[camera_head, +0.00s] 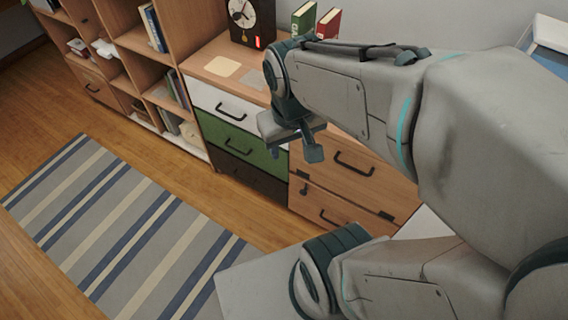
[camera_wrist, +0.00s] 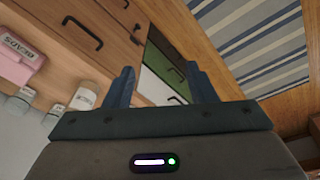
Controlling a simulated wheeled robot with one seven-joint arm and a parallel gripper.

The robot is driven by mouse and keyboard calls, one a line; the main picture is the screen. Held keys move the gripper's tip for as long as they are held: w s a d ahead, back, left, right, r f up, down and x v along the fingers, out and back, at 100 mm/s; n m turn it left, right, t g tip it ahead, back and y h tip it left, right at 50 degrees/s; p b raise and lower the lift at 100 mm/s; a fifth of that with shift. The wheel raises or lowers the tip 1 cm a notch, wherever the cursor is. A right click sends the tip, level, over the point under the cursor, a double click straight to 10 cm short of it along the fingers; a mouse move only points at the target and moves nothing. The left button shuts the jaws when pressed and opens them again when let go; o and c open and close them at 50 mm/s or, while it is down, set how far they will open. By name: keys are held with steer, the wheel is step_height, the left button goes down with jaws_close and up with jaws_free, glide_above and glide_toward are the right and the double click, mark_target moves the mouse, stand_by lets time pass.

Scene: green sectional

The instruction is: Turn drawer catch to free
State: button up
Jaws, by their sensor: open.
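My gripper (camera_head: 294,150) is open and empty, in front of the drawer chest where the coloured drawers meet the wooden ones. In the wrist view its two fingers (camera_wrist: 160,75) stand apart with the white, green and dark drawer fronts beyond. A small dark fitting (camera_head: 303,188) sits at the left edge of the lower wooden front, just below my gripper and apart from it. Another dark fitting (camera_head: 386,215) sits at the right, near the seam. I cannot tell for sure which one is the catch, or how it is turned. The upper wooden drawer (camera_head: 345,150) looks shut.
White (camera_head: 225,106) and green (camera_head: 240,143) drawers with dark handles are on the left. A clock (camera_head: 250,20) and books (camera_head: 303,20) stand on top. Open shelves (camera_head: 130,45) stand further left. A striped rug (camera_head: 120,225) lies on clear floor. A pink box (camera_wrist: 18,60) shows in the wrist view.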

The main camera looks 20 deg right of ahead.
mark_target(302, 193)
steer(key=w+d+f+n+g+h+b, duration=0.25)
steer(key=f+h+b, duration=0.2)
steer(key=f, duration=0.65)
steer(key=w+d+f+n+g+h+b, duration=0.1)
steer(key=w+f+n+h+b, duration=0.3)
steer(key=f, duration=0.7)
steer(key=w+d+f+n+g+h+b, duration=0.1)
steer(key=d+f+n+g+h+b, duration=0.25)
steer(key=f, duration=0.65)
steer(key=w+a+f+n+t+h+b, duration=0.15)
steer(key=f+n+t+b, duration=0.55)
steer(key=f, duration=0.9)
steer(key=w+a+f+n+t+b, duration=0.25)
steer(key=f+n+t+b, duration=0.45)
steer(key=f, duration=0.8)
steer(key=w+d, duration=0.2)
steer(key=d, duration=0.1)
steer(key=w+d+t, duration=0.1)
steer(key=w+d, duration=0.2)
steer(key=d, duration=0.1)
steer(key=w+d+n+t, duration=0.1)
steer(key=w+d, duration=0.1)
steer(key=d, duration=0.1)
steer(key=shift+w+d, duration=0.25)
steer(key=shift+w, duration=0.05)
steer(key=c, duration=0.9)
